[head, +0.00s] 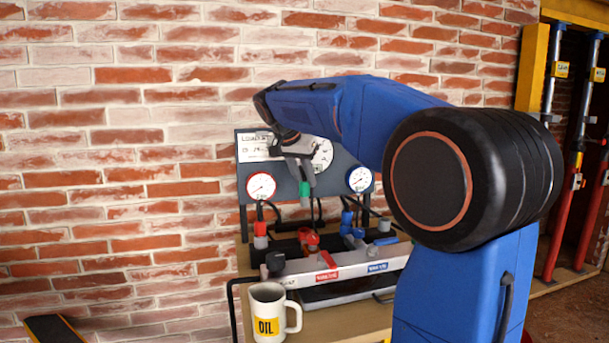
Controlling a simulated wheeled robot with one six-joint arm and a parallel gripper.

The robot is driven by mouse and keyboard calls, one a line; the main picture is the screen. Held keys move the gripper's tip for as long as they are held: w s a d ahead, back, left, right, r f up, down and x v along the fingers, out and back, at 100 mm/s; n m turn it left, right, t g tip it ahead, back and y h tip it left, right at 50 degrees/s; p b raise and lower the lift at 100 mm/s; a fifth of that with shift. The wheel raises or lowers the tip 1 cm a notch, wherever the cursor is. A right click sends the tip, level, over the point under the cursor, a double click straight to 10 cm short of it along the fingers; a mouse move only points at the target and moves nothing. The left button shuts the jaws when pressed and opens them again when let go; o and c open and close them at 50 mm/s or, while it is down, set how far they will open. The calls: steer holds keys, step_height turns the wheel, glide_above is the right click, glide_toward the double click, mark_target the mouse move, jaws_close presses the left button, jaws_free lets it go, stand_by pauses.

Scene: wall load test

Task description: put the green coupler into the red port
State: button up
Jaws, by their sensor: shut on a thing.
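My gripper (302,176) is shut on the green coupler (304,189), which hangs from its fingertips in front of the grey gauge panel (325,202). The coupler is above the bench and apart from the parts below it. A red fitting (312,241), which looks like the red port, stands on the black block below and slightly right of the coupler. A red label (327,276) marks the front of the grey manifold under it. The port's opening is too small to make out.
Red gauge (261,186) and blue gauge (359,180) flank the coupler. A red-ended hose (260,236) and blue fittings (347,220) stand close by. An OIL mug (268,312) sits at the bench's (345,322) front left. Red-and-silver props (566,210) stand far right.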

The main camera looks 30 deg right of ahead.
mark_target(305, 193)
steer(key=shift+f, duration=2.5)
steer(key=shift+f, duration=3.05)
stand_by(1.1)
steer(key=o, duration=1.6)
steer(key=shift+r, duration=0.15)
